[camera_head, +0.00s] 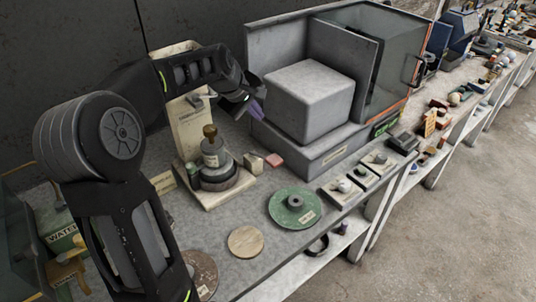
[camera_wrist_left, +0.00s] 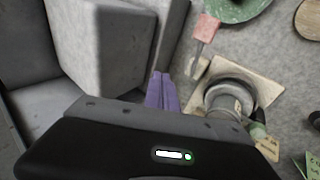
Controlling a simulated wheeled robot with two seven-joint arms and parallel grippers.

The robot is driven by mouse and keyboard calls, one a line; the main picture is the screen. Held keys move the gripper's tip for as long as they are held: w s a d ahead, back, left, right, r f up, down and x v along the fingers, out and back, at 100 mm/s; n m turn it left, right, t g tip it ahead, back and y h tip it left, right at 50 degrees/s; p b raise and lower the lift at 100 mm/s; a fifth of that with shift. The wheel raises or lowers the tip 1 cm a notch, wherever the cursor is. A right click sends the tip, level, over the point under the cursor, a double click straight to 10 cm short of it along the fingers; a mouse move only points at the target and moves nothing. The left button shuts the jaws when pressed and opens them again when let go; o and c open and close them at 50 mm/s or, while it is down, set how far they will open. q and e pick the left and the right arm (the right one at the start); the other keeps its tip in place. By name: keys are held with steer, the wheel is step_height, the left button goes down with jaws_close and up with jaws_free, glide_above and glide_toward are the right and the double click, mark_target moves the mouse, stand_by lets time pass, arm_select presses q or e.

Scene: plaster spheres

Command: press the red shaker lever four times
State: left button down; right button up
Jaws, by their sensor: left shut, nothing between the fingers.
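The red lever (camera_head: 273,160) sticks out low over the table beside the shaker (camera_head: 208,198), which has a beige base and a dark round stack on it. In the left wrist view the lever's red paddle (camera_wrist_left: 205,29) sits on a grey rod leading toward the shaker's base (camera_wrist_left: 267,88). My left gripper (camera_head: 257,110) has purple fingers and is shut and empty. It is above and behind the lever, apart from it, near the grey cabinet. Its fingers also show in the left wrist view (camera_wrist_left: 161,92). My right gripper is not in view.
A large grey cabinet (camera_head: 285,147) with a pale block (camera_head: 308,97) stands close to my left gripper. A green disc (camera_head: 295,207) and a tan disc (camera_head: 245,242) lie in front. Small pads with balls (camera_head: 343,189) are to the right. Bare table lies between the discs and shaker.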

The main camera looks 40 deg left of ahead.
mark_target(269, 157)
arm_select(q)
steer(key=shift+d, duration=0.1)
steer(key=s+d+f+b, duration=0.1)
steer(key=d+f+b, duration=0.2)
steer(key=f+b, duration=0.4)
steer(key=shift+d+f, duration=0.15)
steer(key=shift+f, duration=0.35)
stand_by(0.8)
steer(key=shift+s+f, duration=0.1)
stand_by(1.0)
steer(key=shift+d+f+b, duration=0.2)
steer(key=shift+f+b, duration=0.1)
steer(key=shift+b, duration=0.2)
steer(key=shift+s+d+f+b, duration=0.1)
steer(key=shift+d+f+b, duration=0.15)
steer(key=shift+f+b, duration=0.3)
steer(key=shift+s+d+f+b, duration=0.1)
steer(key=shift+d+f+b, duration=0.15)
steer(key=shift+f+b, duration=0.3)
steer(key=shift+s+d+f+b, duration=0.1)
steer(key=shift+d+f+b, duration=0.15)
steer(key=shift+f+b, duration=0.3)
stand_by(2.1)
